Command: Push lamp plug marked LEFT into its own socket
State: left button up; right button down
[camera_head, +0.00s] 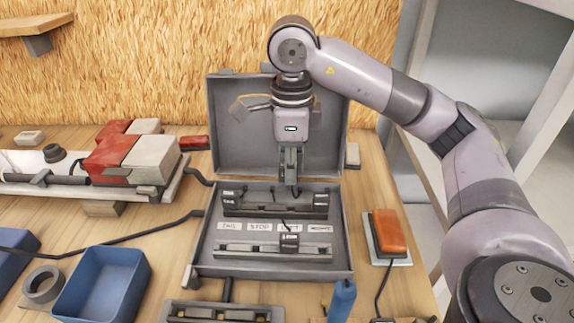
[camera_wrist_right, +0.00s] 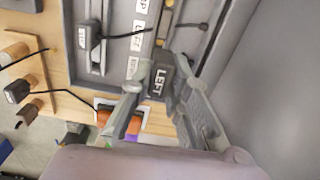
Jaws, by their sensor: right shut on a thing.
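A dark plug marked LEFT (camera_wrist_right: 158,83) is between the fingers of my right gripper (camera_wrist_right: 155,105) in the right wrist view. In the head view my right gripper (camera_head: 291,178) points down over the upper rail (camera_head: 275,209) of the open grey case; the held plug is hard to make out there. My left gripper is out of view.
The case lid (camera_head: 240,150) stands upright behind the gripper. A plug marked TAIL (camera_head: 229,198) is at the upper rail's left. An orange lamp (camera_head: 389,232) lies right of the case. Blue bin (camera_head: 103,284), tape roll (camera_head: 43,285) and red-white lamp block (camera_head: 125,152) are left.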

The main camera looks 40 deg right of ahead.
notch_tip(320, 180, down, 4)
jog(key=b, duration=0.3)
jog(key=shift+d+r, duration=0.15)
jog(key=shift+r, duration=0.05)
dwell(0.4)
jog(key=shift+s+f+b, duration=0.1)
jog(key=shift+f+b, duration=0.4)
jog(key=shift+b, duration=0.05)
jog(key=shift+d+f, duration=0.1)
